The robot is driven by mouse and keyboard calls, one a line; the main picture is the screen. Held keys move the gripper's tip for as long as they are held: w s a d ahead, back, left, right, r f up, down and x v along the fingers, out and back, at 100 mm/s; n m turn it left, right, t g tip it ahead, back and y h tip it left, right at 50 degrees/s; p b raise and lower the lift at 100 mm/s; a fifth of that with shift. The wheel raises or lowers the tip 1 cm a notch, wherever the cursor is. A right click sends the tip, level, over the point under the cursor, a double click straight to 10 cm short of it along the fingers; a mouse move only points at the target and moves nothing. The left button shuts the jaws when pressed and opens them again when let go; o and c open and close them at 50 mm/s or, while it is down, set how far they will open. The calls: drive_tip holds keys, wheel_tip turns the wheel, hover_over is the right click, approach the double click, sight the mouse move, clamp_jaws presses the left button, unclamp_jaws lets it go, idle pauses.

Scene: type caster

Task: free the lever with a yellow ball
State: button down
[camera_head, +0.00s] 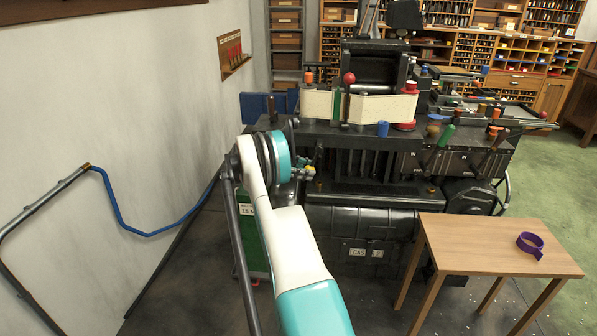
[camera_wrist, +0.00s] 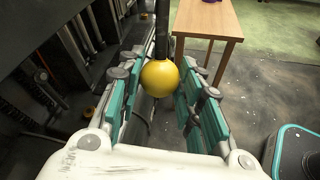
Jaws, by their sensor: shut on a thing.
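The yellow ball (camera_wrist: 160,78) sits on the end of a dark lever rod (camera_wrist: 162,28) in the wrist view. My gripper (camera_wrist: 164,84) has its teal-padded fingers on both sides of the ball and is shut on it. In the head view my gripper (camera_head: 303,173) is at the left front of the black machine (camera_head: 360,190), partly behind my own arm. The yellow ball cannot be made out in the head view.
A small wooden table (camera_head: 480,245) with a purple ring-shaped strap (camera_head: 531,245) stands at the right. A white wall with a blue pipe (camera_head: 125,222) is close on the left. Machine parts (camera_wrist: 35,85) lie close left of my fingers in the wrist view.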

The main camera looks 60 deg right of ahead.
drive_tip(key=shift+s+f, duration=0.1)
idle(0.4)
drive_tip(key=c, duration=1.1)
unclamp_jaws()
drive_tip(key=v, duration=1.2)
drive_tip(key=shift+f, duration=0.15)
